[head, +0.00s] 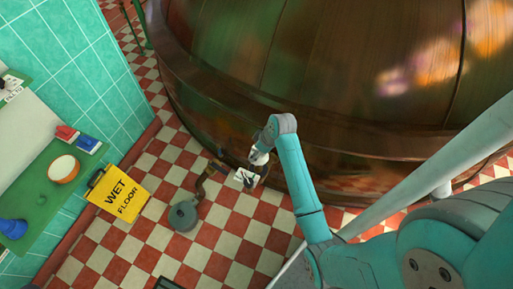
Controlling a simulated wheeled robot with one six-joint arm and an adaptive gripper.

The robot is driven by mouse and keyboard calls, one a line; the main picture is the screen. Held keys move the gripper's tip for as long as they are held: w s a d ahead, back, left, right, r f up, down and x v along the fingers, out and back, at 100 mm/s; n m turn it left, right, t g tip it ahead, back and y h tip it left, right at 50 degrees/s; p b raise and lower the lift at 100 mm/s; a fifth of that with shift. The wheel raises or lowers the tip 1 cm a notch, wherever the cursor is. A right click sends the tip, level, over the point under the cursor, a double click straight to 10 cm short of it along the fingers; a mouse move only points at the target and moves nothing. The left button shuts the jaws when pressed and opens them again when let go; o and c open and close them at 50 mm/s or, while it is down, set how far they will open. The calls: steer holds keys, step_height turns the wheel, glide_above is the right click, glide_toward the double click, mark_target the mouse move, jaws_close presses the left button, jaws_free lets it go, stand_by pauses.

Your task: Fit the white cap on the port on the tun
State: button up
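The tun (300,60) is the huge, dark, shiny brown vessel filling the upper right, with a wide rounded band around its lower part. My gripper (243,179) is small in the view, at the end of my teal arm, low and close to the tun's lower edge, over the checkered floor. A small white patch shows at its fingers; I cannot tell whether this is the cap or floor tile behind. I cannot tell whether the fingers are open or shut. I cannot make out the white cap or the port clearly; my arm hides part of the tun's lower wall.
A yellow wet-floor sign (119,193) stands by the tiled wall at left. A grey-green round object (183,215) with a brown strap-like piece lies on the floor near my gripper. A green shelf (50,190) holds a bowl, small boxes and a blue item. Floor at bottom centre is mostly clear.

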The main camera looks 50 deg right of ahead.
mark_target(267, 158)
steer(key=shift+f, duration=4.4)
steer(key=shift+f, duration=0.55)
steer(key=o, duration=1.1)
steer(key=shift+o, duration=0.2)
steer(key=v, duration=1.2)
steer(key=shift+a, duration=0.1)
